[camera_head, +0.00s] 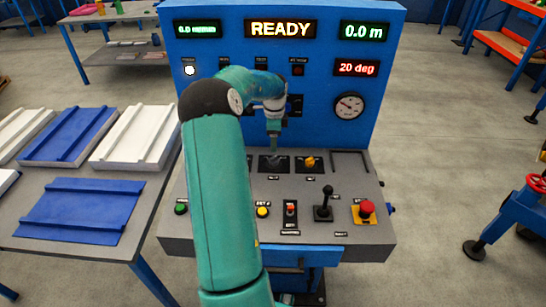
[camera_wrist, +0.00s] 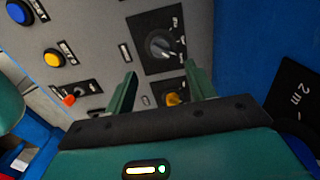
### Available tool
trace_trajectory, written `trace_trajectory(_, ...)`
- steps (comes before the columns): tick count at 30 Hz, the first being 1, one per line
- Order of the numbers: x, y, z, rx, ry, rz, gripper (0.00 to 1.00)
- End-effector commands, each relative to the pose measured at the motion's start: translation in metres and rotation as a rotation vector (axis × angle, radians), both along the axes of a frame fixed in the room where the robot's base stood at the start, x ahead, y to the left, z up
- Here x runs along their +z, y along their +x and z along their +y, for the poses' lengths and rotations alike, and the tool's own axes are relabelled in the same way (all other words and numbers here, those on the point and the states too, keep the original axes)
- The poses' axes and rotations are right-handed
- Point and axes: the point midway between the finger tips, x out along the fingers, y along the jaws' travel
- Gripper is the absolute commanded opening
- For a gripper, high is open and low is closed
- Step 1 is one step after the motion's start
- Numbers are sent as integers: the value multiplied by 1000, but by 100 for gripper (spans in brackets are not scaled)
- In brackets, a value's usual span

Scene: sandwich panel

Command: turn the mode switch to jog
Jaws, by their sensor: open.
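A dark rotary switch on a black plate (camera_head: 273,162) sits on the sloping grey console. In the wrist view its grey knob (camera_wrist: 161,44) shows above and between my fingertips. Its labels are too small to read, so I cannot confirm the switch's name or setting. My gripper (camera_head: 273,148) points down just above this switch in the head view. In the wrist view my gripper (camera_wrist: 160,70) is open and empty, with its two fingers apart. A yellow knob (camera_head: 310,162) is right of the dark switch; it also shows between my fingers in the wrist view (camera_wrist: 174,98).
The console also holds a black joystick (camera_head: 324,205), a red emergency button (camera_head: 366,209), a yellow button (camera_head: 262,211) and a green button (camera_head: 181,208). The blue upright panel (camera_head: 335,130) rises close behind my gripper. A table with blue and white panels (camera_head: 78,210) stands left.

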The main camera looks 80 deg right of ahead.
Motion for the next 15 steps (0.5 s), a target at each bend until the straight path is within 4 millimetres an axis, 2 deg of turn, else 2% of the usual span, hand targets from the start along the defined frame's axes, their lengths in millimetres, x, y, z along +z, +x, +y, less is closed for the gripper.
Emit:
trace_trajectory(3, -25, 0, 0, 0, 2, 0, 55)
trace_trajectory(9, -63, 1, -1, 3, 2, 0, 55)
trace_trajectory(15, -86, 2, -3, 4, -1, 0, 55)
